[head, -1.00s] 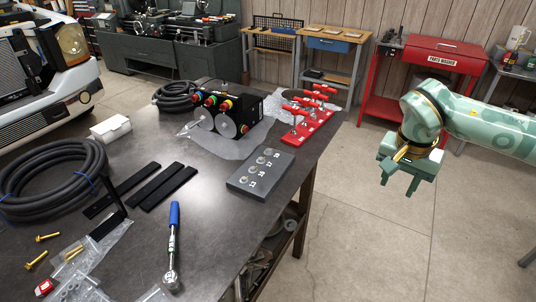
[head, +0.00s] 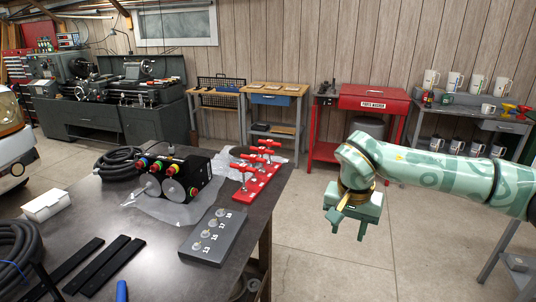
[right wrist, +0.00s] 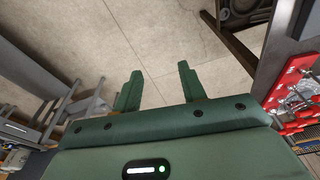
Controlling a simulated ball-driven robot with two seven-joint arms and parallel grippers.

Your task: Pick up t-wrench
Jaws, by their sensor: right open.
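Several red T-handled wrenches (head: 268,146) stand upright in a red holder (head: 262,187) near the right edge of the dark workbench. The red holder also shows at the right of the right wrist view (right wrist: 292,85). My right gripper (head: 347,224) is open and empty, pointing down over the floor to the right of the bench, apart from the wrenches. In the right wrist view its two fingers (right wrist: 158,88) are spread with only floor between them. My left gripper is not in view.
A grey block with numbered pegs (head: 212,237) lies in front of the holder. A black box with coloured knobs (head: 205,172) stands left of it on clear plastic. A red parts washer (head: 372,98) stands behind. The floor around my right gripper is clear.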

